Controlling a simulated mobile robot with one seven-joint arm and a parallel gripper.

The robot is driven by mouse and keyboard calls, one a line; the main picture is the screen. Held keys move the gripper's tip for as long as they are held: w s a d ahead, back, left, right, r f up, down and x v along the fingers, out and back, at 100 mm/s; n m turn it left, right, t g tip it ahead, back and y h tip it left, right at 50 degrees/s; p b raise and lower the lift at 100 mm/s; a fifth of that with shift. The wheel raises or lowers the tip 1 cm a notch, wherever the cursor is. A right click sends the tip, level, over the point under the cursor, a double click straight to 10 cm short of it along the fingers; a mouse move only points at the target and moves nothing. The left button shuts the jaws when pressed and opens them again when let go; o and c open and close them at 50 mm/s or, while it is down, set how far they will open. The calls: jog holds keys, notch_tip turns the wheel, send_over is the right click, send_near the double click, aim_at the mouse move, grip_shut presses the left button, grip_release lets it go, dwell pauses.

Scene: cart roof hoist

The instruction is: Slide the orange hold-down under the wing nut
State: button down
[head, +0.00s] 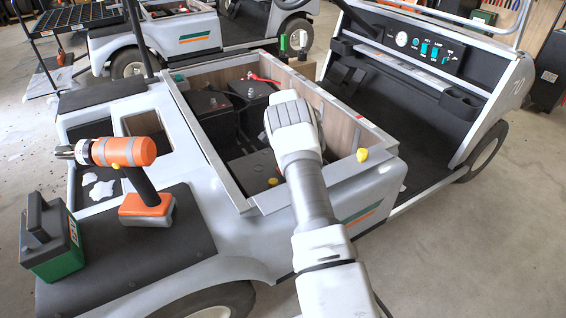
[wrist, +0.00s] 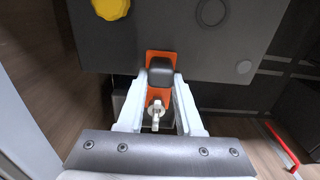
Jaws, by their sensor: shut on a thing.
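The orange hold-down (wrist: 152,58) shows in the wrist view, a flat orange piece with a raised black block, at the edge of a dark battery top (wrist: 210,55). My gripper (wrist: 162,78) is shut on the black block, one pale finger on each side. The silver wing nut (wrist: 156,113) is between the fingers, nearer the camera, close to the near orange part of the hold-down. I cannot tell whether the orange piece is under it. In the head view my arm hides the gripper and the wing nut.
The battery bay has wood-lined walls (head: 340,122) and a pale rim (head: 225,175) close around my arm. Black batteries (head: 205,105) with a red cable (head: 262,79) stand at its far end. A drill (head: 125,152) and a green-black box (head: 52,245) stand on the left deck.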

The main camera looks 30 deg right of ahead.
jog(key=shift+d, duration=0.3)
jog(key=shift+c, duration=2.4)
grip_release()
notch_tip(320, 180, up, 18)
jog(key=p, duration=0.5)
jog(key=shift+f+p, duration=0.25)
jog(key=shift+p, duration=0.1)
